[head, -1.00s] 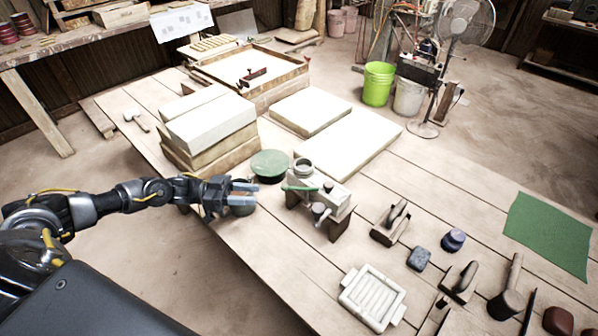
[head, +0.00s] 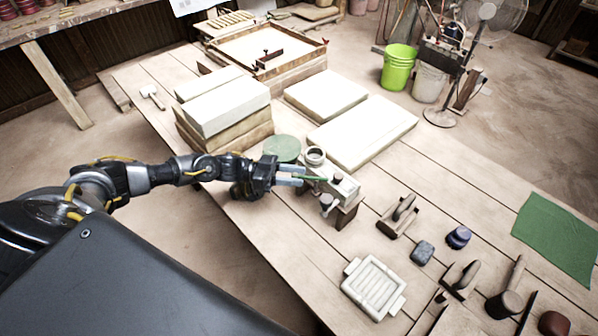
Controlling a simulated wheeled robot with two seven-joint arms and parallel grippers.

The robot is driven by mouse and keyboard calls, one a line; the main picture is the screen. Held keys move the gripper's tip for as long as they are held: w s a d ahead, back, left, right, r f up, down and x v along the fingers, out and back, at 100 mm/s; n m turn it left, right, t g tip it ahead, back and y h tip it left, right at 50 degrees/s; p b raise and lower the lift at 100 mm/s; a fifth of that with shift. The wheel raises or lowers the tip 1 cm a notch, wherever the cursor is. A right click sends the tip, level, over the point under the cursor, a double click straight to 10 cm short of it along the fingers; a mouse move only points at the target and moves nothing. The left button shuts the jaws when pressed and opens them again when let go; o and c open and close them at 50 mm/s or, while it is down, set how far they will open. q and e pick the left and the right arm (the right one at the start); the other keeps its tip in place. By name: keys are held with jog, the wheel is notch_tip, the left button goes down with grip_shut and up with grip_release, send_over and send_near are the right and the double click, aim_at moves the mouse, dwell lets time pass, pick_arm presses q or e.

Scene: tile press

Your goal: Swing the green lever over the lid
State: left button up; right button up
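The tile press (head: 343,189) is a small pale metal block on dark wooden supports, near the table's front-left edge. A round ring (head: 315,155) stands at its back, and a knob (head: 326,202) sits at its front. The thin green lever (head: 313,179) lies across the press, with its left end toward my gripper. My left gripper (head: 301,176) is open, its two pale fingers apart at the lever's left end. I cannot tell whether they touch it. The lid is hard to make out from the press body. My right gripper is out of view.
A green round disc (head: 282,149) lies just behind my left gripper. Pale slabs (head: 362,133) and stacked blocks (head: 228,105) stand behind. A white slatted tray (head: 373,287) and a wooden tool (head: 399,216) lie in front and to the right.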

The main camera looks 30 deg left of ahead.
pick_arm(q)
jog(key=shift+w+d, duration=0.25)
jog(key=shift+d, duration=0.45)
grip_shut()
